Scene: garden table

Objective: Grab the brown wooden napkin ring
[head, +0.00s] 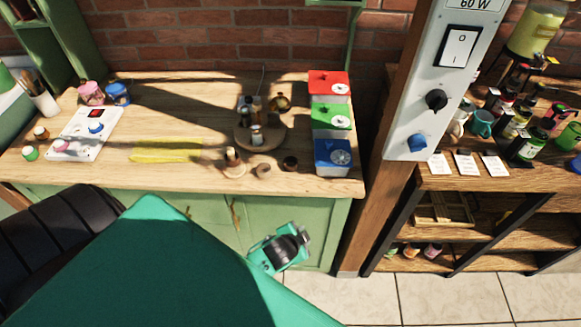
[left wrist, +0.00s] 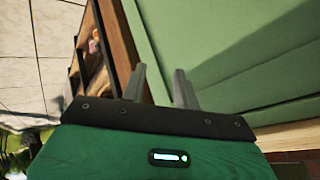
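A small brown ring-like piece (head: 264,169), which looks like the wooden napkin ring, lies near the front edge of the wooden table, right of centre. A darker small round piece (head: 290,163) sits just right of it. My left gripper shows in the left wrist view (left wrist: 159,84) with its two grey fingers apart and nothing between them. It is in front of the green cabinet front, below the tabletop and apart from the ring. In the head view my teal arm covers the lower middle, and the fingers are not clear. My right gripper is not in view.
A round wooden board (head: 272,141) with small bottles stands behind the ring. Red, green and blue boxes (head: 332,157) line the table's right end. A wooden post (head: 373,200) and a shelf stand further right. The tabletop left of the ring has free room.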

